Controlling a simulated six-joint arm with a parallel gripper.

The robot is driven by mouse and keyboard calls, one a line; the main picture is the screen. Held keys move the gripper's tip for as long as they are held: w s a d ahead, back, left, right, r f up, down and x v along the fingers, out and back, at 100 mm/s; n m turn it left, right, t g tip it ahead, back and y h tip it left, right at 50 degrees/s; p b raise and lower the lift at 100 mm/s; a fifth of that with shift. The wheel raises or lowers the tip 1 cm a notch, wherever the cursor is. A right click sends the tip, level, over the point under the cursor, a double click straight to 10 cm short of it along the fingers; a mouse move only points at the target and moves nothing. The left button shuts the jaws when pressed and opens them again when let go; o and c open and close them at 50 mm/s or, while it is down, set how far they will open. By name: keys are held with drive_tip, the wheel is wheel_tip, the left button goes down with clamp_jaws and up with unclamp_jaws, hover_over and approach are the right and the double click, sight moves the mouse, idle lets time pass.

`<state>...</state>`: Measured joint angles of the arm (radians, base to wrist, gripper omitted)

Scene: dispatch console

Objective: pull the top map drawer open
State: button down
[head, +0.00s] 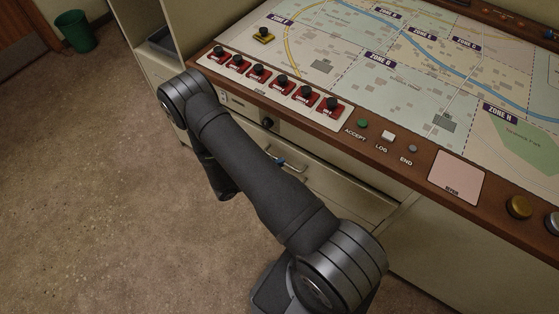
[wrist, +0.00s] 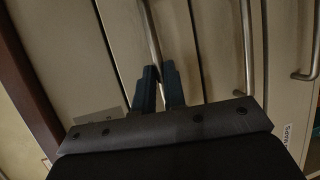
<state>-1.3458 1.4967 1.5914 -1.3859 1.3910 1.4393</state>
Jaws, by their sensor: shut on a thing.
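The top map drawer (wrist: 122,45) is the pale front closest to the wooden console edge in the wrist view. Its metal bar handle (wrist: 152,32) runs down between the two dark blue fingers of my gripper (wrist: 159,74), which are shut on it. In the head view, a little blue of my gripper (head: 280,162) shows at the handle (head: 295,167), beyond my dark arm. My arm hides the rest of the gripper and part of the drawer fronts. I cannot tell whether the drawer stands out from the cabinet.
More drawer handles (wrist: 247,45) lie beside it in the wrist view, with a MAPS label (wrist: 286,136). Above the drawers is the console's wooden edge (head: 395,178) with red switches (head: 283,84). The floor (head: 90,190) in front is clear. A green bin (head: 76,31) stands far left.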

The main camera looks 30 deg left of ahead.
drive_tip(key=s, duration=2.2)
drive_tip(key=shift+s, duration=0.3)
drive_tip(key=c, duration=1.5)
unclamp_jaws()
drive_tip(key=v, duration=1.7)
drive_tip(key=shift+s, duration=0.15)
drive_tip(key=shift+a, duration=0.1)
